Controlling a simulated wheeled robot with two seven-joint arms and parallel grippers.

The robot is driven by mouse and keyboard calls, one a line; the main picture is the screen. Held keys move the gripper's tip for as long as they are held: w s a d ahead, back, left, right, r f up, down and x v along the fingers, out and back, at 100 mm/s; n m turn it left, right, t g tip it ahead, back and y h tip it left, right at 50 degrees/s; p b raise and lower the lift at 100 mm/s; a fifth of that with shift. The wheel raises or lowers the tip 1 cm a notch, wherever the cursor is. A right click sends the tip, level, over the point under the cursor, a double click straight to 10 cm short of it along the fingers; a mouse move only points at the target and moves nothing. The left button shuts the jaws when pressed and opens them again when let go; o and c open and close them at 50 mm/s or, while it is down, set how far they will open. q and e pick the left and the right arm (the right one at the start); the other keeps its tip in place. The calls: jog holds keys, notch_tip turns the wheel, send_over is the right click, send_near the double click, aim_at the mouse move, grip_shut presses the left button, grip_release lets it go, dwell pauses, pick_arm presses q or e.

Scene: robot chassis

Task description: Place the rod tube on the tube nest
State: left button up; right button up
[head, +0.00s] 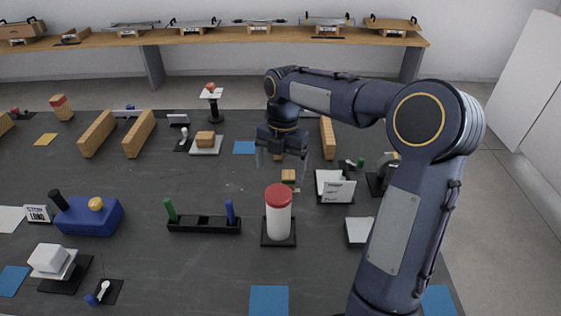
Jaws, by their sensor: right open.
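My right gripper (281,165) hangs pointing down over the middle of the table, its fingers apart with nothing held between them. Near and below the fingertips is a small yellow-tan block (289,175) on a dark piece. In front of it a white tube with a red top (278,218) stands upright on a square black base (279,243). To its left lies a long black holder (204,227) with a green rod (170,209) and a blue rod (230,211) upright at its ends. I cannot tell which of these is the rod tube or the tube nest. My left gripper is not in view.
A blue block (88,216) with a black knob stands at left. Two wooden bars (138,134) lie behind it. A white sign box (336,188) stands right of the gripper. A wooden shelf (215,37) runs along the back.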

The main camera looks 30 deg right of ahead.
jog(key=shift+r, duration=0.45)
jog(key=s+a+r+m+t+y, duration=0.1)
jog(key=s+a+r+m+t, duration=0.1)
jog(key=s+m, duration=0.5)
jog(key=s+a+r+m+t, duration=0.2)
jog(key=s+m, duration=0.5)
jog(key=m, duration=0.1)
jog(key=s+a+f+m+t+y, duration=0.1)
jog(key=s+a+f+m, duration=0.3)
jog(key=s+m, duration=0.5)
jog(key=m+t, duration=0.1)
jog(key=m, duration=0.2)
jog(key=shift+a+f+y, duration=0.2)
jog(key=shift+f+y, duration=0.1)
